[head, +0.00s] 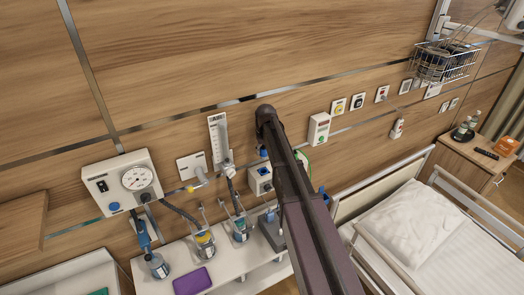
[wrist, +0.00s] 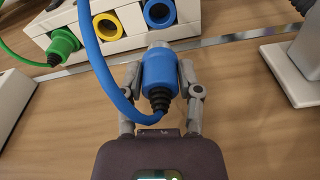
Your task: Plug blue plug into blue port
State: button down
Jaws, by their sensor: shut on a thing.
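My gripper (wrist: 160,104) is shut on the blue plug (wrist: 159,75), one grey finger on each side of it. The plug points up in the wrist view toward the blue port (wrist: 159,13). Its metal tip is apart from the port, just below it in the picture. A blue cable (wrist: 95,50) loops from the plug's back end up past the left side. The port block (wrist: 120,40) also holds a yellow port (wrist: 107,26) and a green plug (wrist: 64,44) at its left.
A metal rail (wrist: 235,37) runs along the wooden wall. Pale fixtures stand left (wrist: 12,98) and right (wrist: 298,72). In the head view, a gauge unit (head: 124,182), jars (head: 205,243), a purple box (head: 192,281) and a bed (head: 440,245) flank my arm.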

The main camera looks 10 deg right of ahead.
jog(key=shift+f, duration=0.15)
jog(key=shift+f+b, duration=2.85)
jog(key=shift+b, duration=0.1)
jog(key=shift+a+f, duration=0.1)
jog(key=shift+f, duration=0.1)
jog(key=shift+f+b, duration=1.3)
jog(key=shift+b, duration=0.15)
dwell(3.2)
